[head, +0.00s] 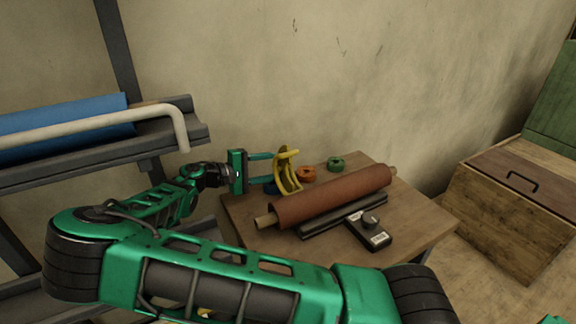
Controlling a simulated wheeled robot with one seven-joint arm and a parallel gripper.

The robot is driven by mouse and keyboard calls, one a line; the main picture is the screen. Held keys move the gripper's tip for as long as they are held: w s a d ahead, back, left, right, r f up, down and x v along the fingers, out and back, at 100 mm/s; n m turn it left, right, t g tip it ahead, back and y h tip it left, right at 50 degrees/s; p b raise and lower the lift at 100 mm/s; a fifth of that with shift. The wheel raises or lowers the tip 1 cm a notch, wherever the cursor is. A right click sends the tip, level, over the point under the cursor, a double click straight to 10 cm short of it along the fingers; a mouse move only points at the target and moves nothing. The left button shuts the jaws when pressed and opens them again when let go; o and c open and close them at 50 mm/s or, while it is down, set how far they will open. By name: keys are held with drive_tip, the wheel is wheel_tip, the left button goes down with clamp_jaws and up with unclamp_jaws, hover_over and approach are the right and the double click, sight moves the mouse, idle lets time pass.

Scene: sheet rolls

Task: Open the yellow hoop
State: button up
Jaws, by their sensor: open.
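The yellow hoop (283,174) stands upright at the far left part of the table, behind the left end of a brown sheet roll (335,196). It looks like a curved band with a bar-like piece at its top; I cannot tell whether it is closed. My gripper (271,168) comes in from the left, pointing right, with its two fingers apart, one above the other. The fingertips are at or right beside the hoop's left side. I cannot tell whether they touch it. Nothing shows clearly gripped between them.
An orange ring (306,175) and a green ring (336,163) lie right of the hoop. A blue item (270,188) is below my fingers. A black device (370,229) sits before the roll. A rack holds a blue roll (60,125) at left; a wooden chest (515,210) stands right.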

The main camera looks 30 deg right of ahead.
sight(289, 164)
drive_tip(key=shift+d+f, duration=0.25)
drive_tip(key=shift+d, duration=1.15)
drive_tip(key=shift+d+f, duration=0.2)
drive_tip(key=shift+d, duration=1.15)
drive_tip(key=shift+c, duration=0.7)
clamp_jaws()
